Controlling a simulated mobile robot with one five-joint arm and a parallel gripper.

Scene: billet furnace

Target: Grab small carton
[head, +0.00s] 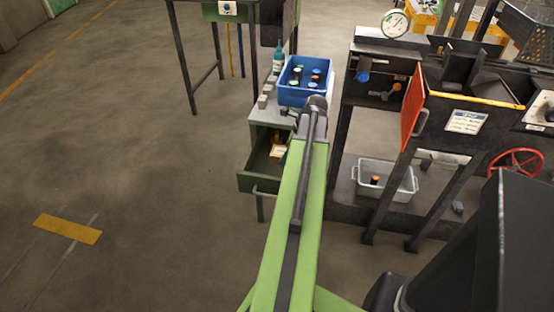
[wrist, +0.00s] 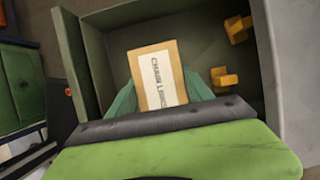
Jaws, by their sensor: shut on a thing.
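In the head view the drawer (head: 258,168) is pulled out of a grey cabinet, with a small tan patch, likely the carton (head: 277,151), inside. My arm hides the gripper there.
Two yellow-orange pieces (wrist: 238,28) (wrist: 223,78) lie in the drawer, right of the carton. A blue bin (head: 305,94) of small items and a teal bottle (head: 279,57) stand on the cabinet. A furnace bench with a grey tub (head: 384,192) is to the right. The left floor is clear.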

